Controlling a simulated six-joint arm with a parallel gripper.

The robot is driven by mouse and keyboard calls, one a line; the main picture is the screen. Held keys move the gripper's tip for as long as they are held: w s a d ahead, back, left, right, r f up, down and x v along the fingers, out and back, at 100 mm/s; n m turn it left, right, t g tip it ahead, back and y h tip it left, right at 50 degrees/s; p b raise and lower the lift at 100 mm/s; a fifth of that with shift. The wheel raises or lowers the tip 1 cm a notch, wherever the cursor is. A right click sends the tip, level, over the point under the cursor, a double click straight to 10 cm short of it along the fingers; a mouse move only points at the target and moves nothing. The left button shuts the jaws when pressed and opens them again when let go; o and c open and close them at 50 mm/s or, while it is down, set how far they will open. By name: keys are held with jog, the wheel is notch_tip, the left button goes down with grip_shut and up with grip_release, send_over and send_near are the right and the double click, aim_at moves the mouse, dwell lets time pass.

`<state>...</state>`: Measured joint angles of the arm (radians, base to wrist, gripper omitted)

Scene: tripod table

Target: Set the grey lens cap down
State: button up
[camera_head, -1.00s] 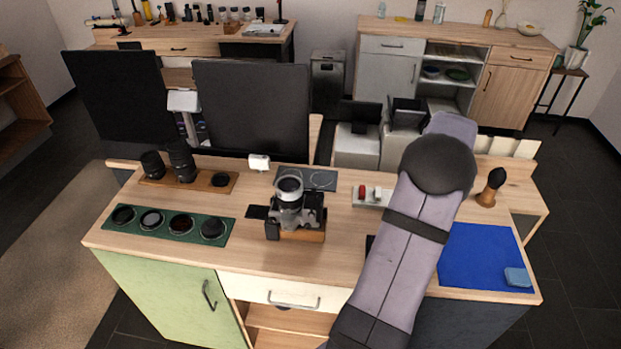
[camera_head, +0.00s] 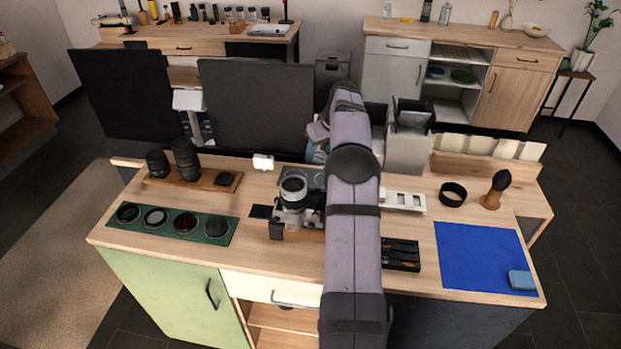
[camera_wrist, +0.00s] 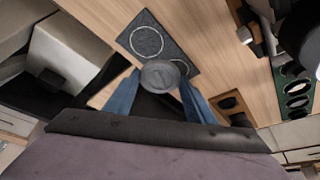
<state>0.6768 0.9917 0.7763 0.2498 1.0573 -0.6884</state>
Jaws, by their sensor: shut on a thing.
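My gripper (camera_wrist: 160,80) has blue fingers and is shut on the grey lens cap (camera_wrist: 160,74), a round disc held between the fingertips in the wrist view. Beyond the cap in that view lies a dark mat (camera_wrist: 167,50) with two pale ring outlines; the cap overlaps its near edge in the picture. The gap between cap and mat cannot be judged. In the head view the mat (camera_head: 314,178) lies behind the camera, partly covered by my arm. The cap cannot be made out there.
A silver camera (camera_head: 292,212) stands in front of the mat. A green tray (camera_head: 134,236) of round filters and a wooden lens board (camera_head: 215,187) lie left. A black ring (camera_head: 453,194), a brush (camera_head: 496,188) and a blue mat (camera_head: 480,255) are right. Two dark screens (camera_head: 257,110) stand behind.

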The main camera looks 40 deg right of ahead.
jog(key=shift+f+p, duration=1.55)
jog(key=shift+f, duration=3.5)
jog(key=shift+f, duration=0.1)
jog(key=o, duration=1.1)
jog(key=shift+r, duration=0.2)
jog(key=b+v, duration=0.3)
jog(key=v, duration=0.9)
